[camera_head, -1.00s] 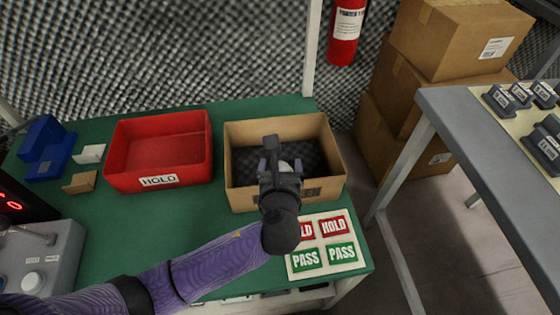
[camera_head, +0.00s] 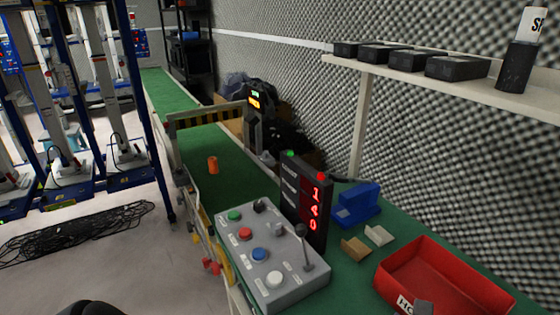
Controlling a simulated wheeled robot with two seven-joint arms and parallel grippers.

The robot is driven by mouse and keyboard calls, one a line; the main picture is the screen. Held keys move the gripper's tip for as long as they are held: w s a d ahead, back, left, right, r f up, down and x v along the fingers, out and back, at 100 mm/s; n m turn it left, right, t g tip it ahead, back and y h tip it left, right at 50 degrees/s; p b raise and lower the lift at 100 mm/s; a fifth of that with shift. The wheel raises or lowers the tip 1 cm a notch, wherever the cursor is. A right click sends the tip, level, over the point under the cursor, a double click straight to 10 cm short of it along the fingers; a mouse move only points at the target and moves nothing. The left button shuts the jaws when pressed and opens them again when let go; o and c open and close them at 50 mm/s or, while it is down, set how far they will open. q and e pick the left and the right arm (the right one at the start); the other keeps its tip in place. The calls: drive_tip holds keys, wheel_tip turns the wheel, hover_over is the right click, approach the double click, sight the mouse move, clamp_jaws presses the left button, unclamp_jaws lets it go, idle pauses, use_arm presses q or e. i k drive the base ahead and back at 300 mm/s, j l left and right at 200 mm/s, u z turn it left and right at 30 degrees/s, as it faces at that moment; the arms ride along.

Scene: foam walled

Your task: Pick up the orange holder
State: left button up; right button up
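A small orange cylinder (camera_head: 213,165), which fits the orange holder, stands upright on the green conveyor left of the middle. It is apart from both grippers. My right gripper is not in view.
A grey button box (camera_head: 272,262) and a display (camera_head: 305,203) stand near the orange cylinder. A striped gate (camera_head: 205,115) spans the conveyor behind it. A blue fixture (camera_head: 356,205) and the red bin (camera_head: 450,272) are at right. Green surface around the cylinder is clear.

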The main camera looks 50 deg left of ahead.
sight(212, 161)
drive_tip(key=u, duration=2.1)
drive_tip(key=i+j+z, duration=0.2)
drive_tip(key=i, duration=0.2)
drive_tip(key=i+j+z, duration=0.45)
drive_tip(key=i+j, duration=0.2)
drive_tip(key=i+j+z, duration=0.25)
drive_tip(key=j, duration=0.3)
drive_tip(key=i+j+z, duration=0.2)
drive_tip(key=j, duration=0.25)
drive_tip(key=i+j+z, duration=0.2)
drive_tip(key=i+j, duration=0.15)
drive_tip(key=j, duration=0.2)
drive_tip(key=i+j+z, duration=0.25)
drive_tip(key=j, duration=0.3)
drive_tip(key=j+z, duration=0.2)
drive_tip(key=j, duration=0.35)
drive_tip(key=i, duration=0.05)
